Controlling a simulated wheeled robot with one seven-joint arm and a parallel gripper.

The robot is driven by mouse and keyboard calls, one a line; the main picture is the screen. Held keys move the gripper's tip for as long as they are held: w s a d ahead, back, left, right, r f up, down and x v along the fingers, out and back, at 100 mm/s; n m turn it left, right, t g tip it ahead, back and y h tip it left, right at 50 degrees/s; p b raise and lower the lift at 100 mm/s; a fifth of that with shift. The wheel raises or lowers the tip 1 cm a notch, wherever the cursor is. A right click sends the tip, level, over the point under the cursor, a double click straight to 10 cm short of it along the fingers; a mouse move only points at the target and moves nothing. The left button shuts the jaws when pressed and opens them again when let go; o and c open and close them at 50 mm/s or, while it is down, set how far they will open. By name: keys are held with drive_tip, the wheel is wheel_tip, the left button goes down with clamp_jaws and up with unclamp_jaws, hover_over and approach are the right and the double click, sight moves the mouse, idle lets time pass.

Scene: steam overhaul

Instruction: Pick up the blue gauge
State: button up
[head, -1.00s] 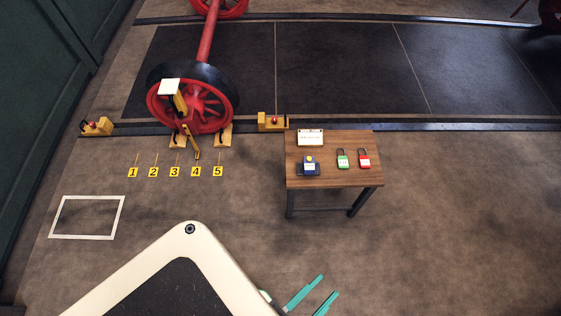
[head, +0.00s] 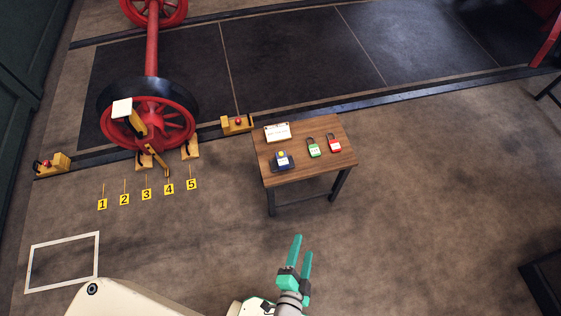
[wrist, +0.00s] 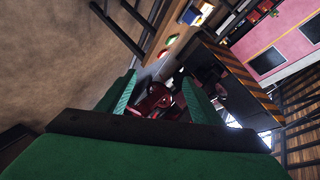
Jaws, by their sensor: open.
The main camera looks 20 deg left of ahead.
drive_tip(key=w+a+f+m+g+y, duration=0.1)
drive_tip(key=w+a+f+m+y, duration=0.15)
drive_tip(key=w+f+m, duration=0.55)
drive_tip(key=m+y, duration=0.4)
drive_tip(key=m, duration=0.6)
approach(282, 160)
drive_tip(key=f, duration=0.2)
drive_tip(key=shift+m+g+y, duration=0.25)
drive_tip(key=shift+m+g, duration=0.05)
drive_tip(key=shift+g, duration=0.1)
drive_tip(key=w, duration=0.1)
drive_tip(key=w+a, duration=0.1)
drive_tip(key=w, duration=0.1)
drive_tip(key=w+a+f, duration=0.1)
drive_tip(key=shift+w, duration=0.35)
drive_tip(key=shift+x, duration=3.05)
drive_tip(key=shift+s, duration=0.2)
drive_tip(key=shift+c, duration=0.6)
drive_tip(key=c, duration=1)
drive_tip(key=shift+r, duration=0.1)
drive_tip(key=c, duration=0.3)
